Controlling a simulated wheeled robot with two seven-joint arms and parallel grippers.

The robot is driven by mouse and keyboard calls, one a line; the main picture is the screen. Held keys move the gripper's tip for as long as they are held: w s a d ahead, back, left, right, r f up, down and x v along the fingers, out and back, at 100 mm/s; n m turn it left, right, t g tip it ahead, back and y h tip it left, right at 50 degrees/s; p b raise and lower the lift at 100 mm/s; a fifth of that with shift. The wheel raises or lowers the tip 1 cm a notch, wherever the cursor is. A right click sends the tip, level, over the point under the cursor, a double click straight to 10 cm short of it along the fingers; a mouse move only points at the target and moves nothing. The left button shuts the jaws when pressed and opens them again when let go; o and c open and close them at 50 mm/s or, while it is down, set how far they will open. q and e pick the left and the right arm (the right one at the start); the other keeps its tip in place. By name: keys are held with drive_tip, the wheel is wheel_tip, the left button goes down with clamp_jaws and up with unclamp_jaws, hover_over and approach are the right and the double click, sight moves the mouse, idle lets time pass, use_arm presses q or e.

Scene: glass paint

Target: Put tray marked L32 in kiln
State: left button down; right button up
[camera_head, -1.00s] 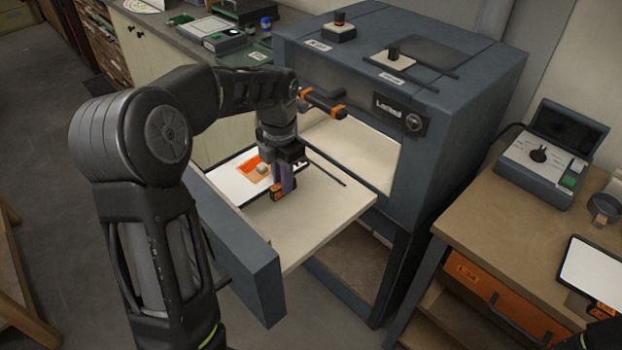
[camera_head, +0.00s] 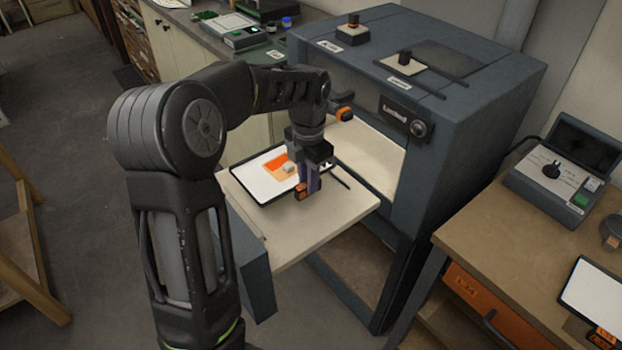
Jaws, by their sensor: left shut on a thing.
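A flat tray (camera_head: 262,187) with a dark rim, a white surface and an orange patch lies over the pale pulled-out shelf (camera_head: 325,214) of the kiln. Its marking is too small to read. My left gripper (camera_head: 309,186) points down at the tray's right side and is shut on its edge, where an orange piece shows; the fingers hide part of it. The blue-grey kiln (camera_head: 470,130) stands open at the front, with a sign reading "Locked" on it. My right gripper is out of view.
A second tray (camera_head: 597,296) with a white surface lies on the wooden bench (camera_head: 500,232) at right, near a control box (camera_head: 560,190). An orange drawer (camera_head: 490,305) is below. A counter with small devices (camera_head: 233,30) stands behind. My left arm hides part of the shelf's front.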

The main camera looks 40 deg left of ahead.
use_arm(q)
drive_tip(key=shift+w+d+f, duration=0.1)
drive_tip(key=shift+d, duration=0.05)
drive_tip(key=shift+f+b, duration=2.45)
drive_tip(key=shift+f, duration=0.7)
drive_tip(key=shift+f, duration=0.1)
drive_tip(key=c, duration=1.3)
unclamp_jaws()
drive_tip(key=shift+o, duration=0.2)
drive_tip(key=shift+r+p, duration=2.65)
drive_tip(key=shift+r, duration=0.9)
